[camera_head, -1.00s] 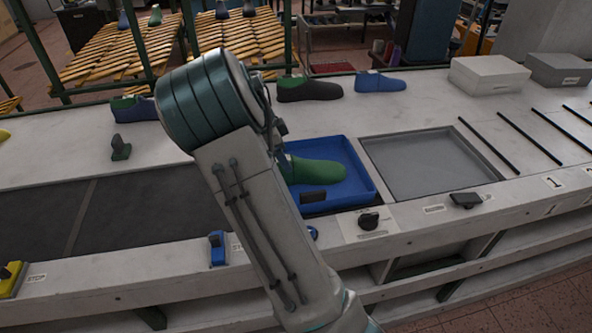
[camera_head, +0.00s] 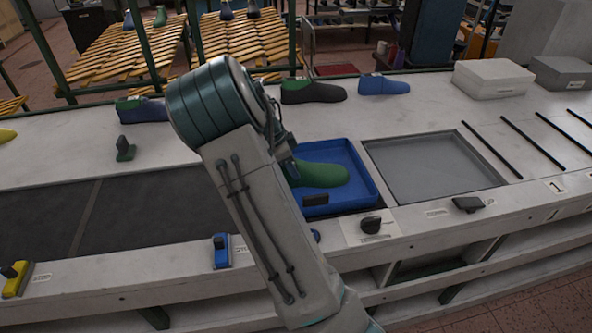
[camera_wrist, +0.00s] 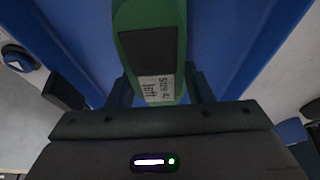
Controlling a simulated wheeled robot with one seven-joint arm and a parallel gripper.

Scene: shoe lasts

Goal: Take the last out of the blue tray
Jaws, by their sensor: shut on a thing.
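A green last (camera_head: 322,174) is at the blue tray (camera_head: 368,188) in the head view, its toe pointing right. In the wrist view the green last (camera_wrist: 178,15) shows a dark panel and a small white label at its near end. My gripper (camera_wrist: 160,90) is shut on this end, one finger on each side. The blue tray also fills much of the wrist view (camera_wrist: 235,40). In the head view my arm hides the gripper and the last's left end. I cannot tell whether the last touches the tray floor.
An empty grey tray (camera_head: 430,168) is set into the bench right of the blue tray. Behind stand a black-and-green last (camera_head: 315,92) and a blue last (camera_head: 384,85). Boxes (camera_head: 493,78) are at the back right. A dark knob (camera_head: 370,225) sits in front.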

